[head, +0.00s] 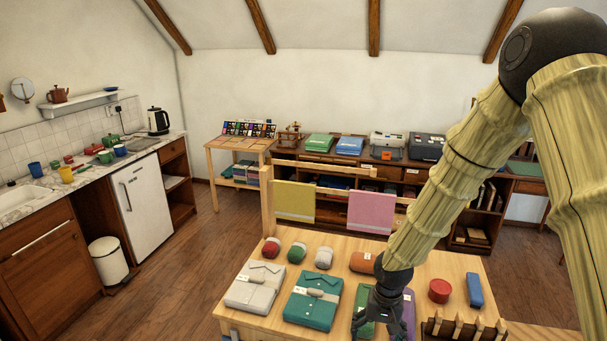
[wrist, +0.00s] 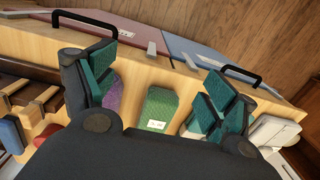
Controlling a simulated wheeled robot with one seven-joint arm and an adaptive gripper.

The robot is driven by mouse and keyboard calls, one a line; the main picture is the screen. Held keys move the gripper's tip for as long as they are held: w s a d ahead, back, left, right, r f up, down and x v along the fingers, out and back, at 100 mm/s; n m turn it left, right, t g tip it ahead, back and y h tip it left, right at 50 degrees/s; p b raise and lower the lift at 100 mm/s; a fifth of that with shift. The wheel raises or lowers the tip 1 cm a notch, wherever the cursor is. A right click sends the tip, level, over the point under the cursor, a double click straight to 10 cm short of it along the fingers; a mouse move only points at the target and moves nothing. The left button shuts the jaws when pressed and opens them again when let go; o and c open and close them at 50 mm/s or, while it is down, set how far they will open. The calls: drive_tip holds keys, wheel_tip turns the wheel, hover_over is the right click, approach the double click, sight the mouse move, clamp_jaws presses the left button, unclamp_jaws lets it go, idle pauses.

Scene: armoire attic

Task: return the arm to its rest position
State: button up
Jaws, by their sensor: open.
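My gripper (head: 385,312) hangs at the end of my bent arm over the right-middle of the light wooden table (head: 345,250). In the wrist view its two teal-padded fingers (wrist: 160,95) stand wide apart with nothing between the pads. A green folded item (wrist: 157,108) with a white label lies on the table beyond the gap, apart from the fingers. A purple item (wrist: 113,95) is partly hidden behind one finger. In the head view the gripper covers part of the green item (head: 364,318) and the purple item (head: 409,308).
A grey folded shirt (head: 256,286) and a teal one (head: 314,300) lie left of my gripper. An orange roll (head: 362,262), a red round tin (head: 439,290) and a blue box (head: 474,289) are nearby. A wooden rack (head: 462,330) stands at the front right.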

drive_tip(key=s+a+f+n+y+b, duration=0.1)
drive_tip(key=s+f+b, duration=0.1)
drive_tip(key=s+f, duration=1.25)
drive_tip(key=s+d+f, duration=0.2)
drive_tip(key=s+f, duration=0.3)
drive_tip(key=s, duration=0.4)
drive_tip(key=s+d+f+n+h+b, duration=0.1)
drive_tip(key=s+d+f, duration=0.1)
drive_tip(key=s+f, duration=0.3)
drive_tip(key=s, duration=0.4)
drive_tip(key=shift+d, duration=0.35)
